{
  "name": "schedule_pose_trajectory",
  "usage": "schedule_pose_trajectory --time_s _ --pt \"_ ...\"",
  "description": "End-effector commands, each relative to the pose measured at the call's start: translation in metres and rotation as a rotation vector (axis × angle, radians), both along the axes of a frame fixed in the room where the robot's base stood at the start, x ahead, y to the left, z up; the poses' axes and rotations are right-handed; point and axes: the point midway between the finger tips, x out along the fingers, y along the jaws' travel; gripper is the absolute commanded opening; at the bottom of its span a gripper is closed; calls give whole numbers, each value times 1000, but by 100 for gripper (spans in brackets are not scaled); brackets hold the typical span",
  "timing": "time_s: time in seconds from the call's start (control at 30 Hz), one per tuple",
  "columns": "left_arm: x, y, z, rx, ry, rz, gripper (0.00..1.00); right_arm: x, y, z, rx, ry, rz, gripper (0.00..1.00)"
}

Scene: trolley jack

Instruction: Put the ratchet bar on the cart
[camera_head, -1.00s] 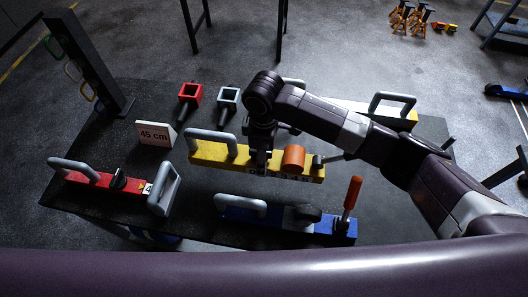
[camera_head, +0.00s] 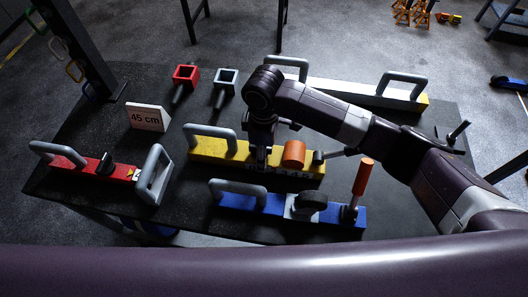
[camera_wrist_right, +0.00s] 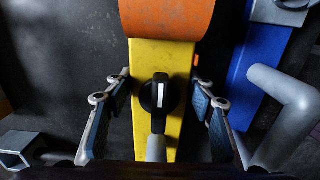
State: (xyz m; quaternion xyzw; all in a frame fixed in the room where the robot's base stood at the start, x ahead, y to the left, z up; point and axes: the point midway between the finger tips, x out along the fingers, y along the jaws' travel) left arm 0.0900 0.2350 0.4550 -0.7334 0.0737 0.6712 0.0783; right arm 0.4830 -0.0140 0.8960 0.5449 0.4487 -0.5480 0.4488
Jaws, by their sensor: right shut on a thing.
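A yellow bar (camera_head: 212,149), which looks like the ratchet bar, has a grey handle, an orange drum (camera_head: 293,153) and a row of marks. My right gripper (camera_head: 261,160) comes down over its middle and is shut on it. In the right wrist view, the gripper's fingers (camera_wrist_right: 158,118) stand on both sides of the yellow bar (camera_wrist_right: 145,65), around a black knob with a white line. I cannot clearly tell whether the bar is clear of the dark tabletop (camera_head: 85,127). No separate cart can be made out. My left gripper is out of view.
A blue bar (camera_head: 240,203) with an orange-gripped lever lies close in front. A red bar (camera_head: 75,164) lies at left, near a "45 cm" sign (camera_head: 147,117). Red (camera_head: 185,77) and grey (camera_head: 227,80) square sockets and a long pale bar (camera_head: 345,91) are behind.

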Motion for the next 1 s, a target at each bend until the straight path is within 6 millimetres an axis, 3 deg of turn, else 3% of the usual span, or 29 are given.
schedule_pose_trajectory --time_s 0.27,0.3,0.43,0.77,1.0 --pt "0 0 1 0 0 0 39 1 1 2 3 -4 1 0" --pt "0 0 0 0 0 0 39 0 0 -1 0 0 0 51" --pt "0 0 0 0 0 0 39 0 0 -1 0 0 0 65" --pt "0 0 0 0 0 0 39 1 0 1 2 -1 0 68" --pt "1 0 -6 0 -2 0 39 2 1 34 4 -5 1 68"
